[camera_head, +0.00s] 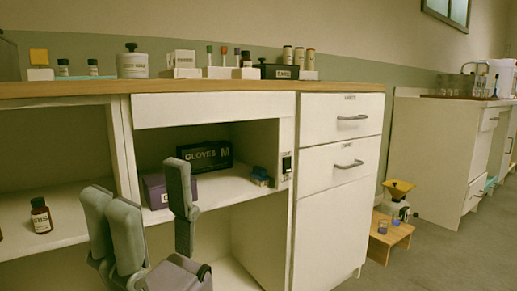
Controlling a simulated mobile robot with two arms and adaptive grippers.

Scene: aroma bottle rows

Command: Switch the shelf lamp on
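My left gripper is not in view.
A black gloves box (205,155), a purple box (156,191) and small blue items (261,177) stand on the shelf. A brown bottle (41,215) is in the left bay. Several bottles line the wooden counter (200,86). Drawers (340,115) with handles are right of the switch.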

